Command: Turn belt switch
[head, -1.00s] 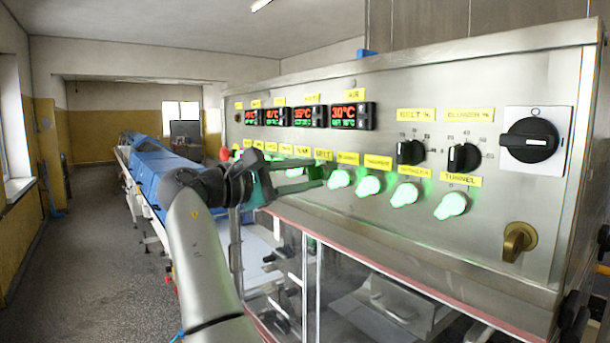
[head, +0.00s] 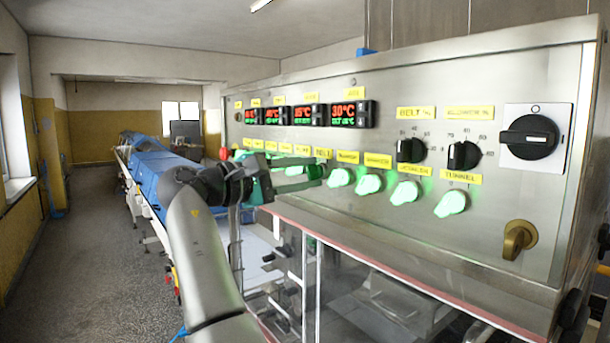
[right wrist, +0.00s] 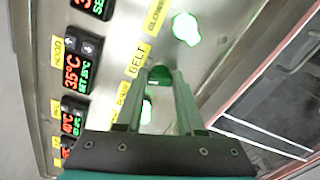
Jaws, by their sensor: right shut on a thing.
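The belt switch (right wrist: 160,75) sits under the yellow BELT label (head: 323,153) on the steel panel. In the right wrist view it is a dark green knob between my fingertips, mostly covered by them. My right gripper (head: 322,171) reaches the panel from the left, its fingers shut on this knob. It also shows in the right wrist view (right wrist: 161,82), fingers on both sides of the knob. In the head view the fingers hide the switch, so its turn angle cannot be told. My left gripper is not in view.
Lit green switches (head: 369,185) stand in a row right of my fingers. Above are red-green displays (head: 352,114) and black dials (head: 463,157). A large black rotary switch (head: 528,137) is at the far right. Clear guard windows lie below; a blue-covered conveyor (head: 165,175) runs behind.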

